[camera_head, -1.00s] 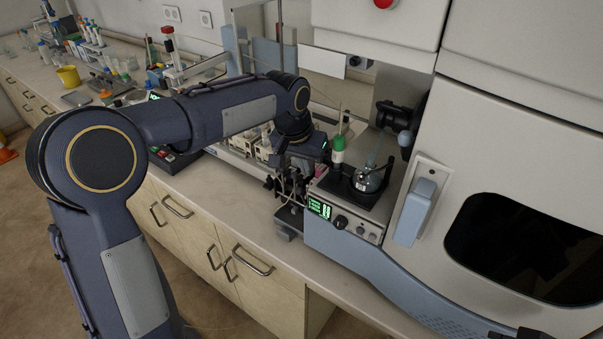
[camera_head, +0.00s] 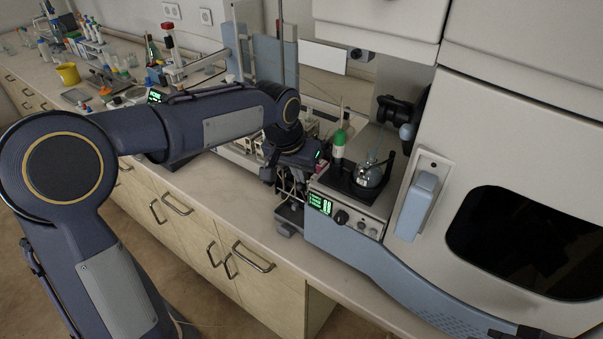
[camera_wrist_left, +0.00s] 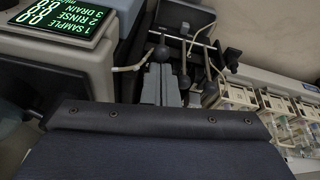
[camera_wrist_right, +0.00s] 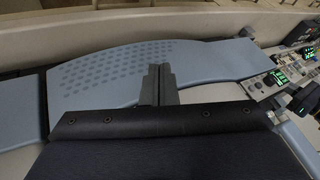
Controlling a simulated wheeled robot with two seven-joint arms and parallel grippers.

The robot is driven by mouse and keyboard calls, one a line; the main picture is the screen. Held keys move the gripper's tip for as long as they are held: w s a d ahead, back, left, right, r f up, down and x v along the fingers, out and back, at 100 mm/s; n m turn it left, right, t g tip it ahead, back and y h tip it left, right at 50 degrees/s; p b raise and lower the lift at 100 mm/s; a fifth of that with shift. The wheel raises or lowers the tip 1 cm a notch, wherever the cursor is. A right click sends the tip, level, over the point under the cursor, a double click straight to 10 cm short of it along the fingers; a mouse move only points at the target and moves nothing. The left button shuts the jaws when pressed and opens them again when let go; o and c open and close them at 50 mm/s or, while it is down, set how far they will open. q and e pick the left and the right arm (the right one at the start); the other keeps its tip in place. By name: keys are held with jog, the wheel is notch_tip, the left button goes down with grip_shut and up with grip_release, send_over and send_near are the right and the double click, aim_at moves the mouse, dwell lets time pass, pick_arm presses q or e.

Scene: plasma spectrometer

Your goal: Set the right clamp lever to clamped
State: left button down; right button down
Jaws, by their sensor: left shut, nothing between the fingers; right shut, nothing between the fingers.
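In the left wrist view, several thin metal levers with dark ball knobs stand around the fingertips, one knob (camera_wrist_left: 160,53) just left of the tips and another knob (camera_wrist_left: 211,88) to the right. I cannot tell which is the right clamp lever, nor whether it is clamped. My left gripper (camera_wrist_left: 172,82) is shut and empty among these levers; contact is unclear. In the head view my left wrist covers most of this small tubing mechanism (camera_head: 291,215), beside the instrument. My right gripper (camera_wrist_right: 158,72) is shut and empty, in front of the blue perforated panel (camera_wrist_right: 120,72).
A green display (camera_head: 320,204) and knob (camera_head: 341,217) are on the instrument front, right of my left wrist. Racks of small bottles (camera_wrist_left: 275,103) are close on the right in the left wrist view.

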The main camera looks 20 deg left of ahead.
pick_arm(q)
jog(key=s+t+b, duration=0.1)
jog(key=b, duration=0.4)
jog(key=s+a+f+t+h+b, duration=0.1)
jog(key=s+t+b, duration=0.1)
jog(key=b, duration=0.3)
jog(key=s+f+t+h+b, duration=0.1)
jog(key=t+b, duration=0.1)
jog(key=b, duration=0.3)
jog(key=shift+s+a+f, duration=0.2)
jog(key=shift+s+a, duration=0.15)
jog(key=shift+w+r, duration=0.1)
jog(key=shift+w+d, duration=0.25)
jog(key=shift+w, duration=0.35)
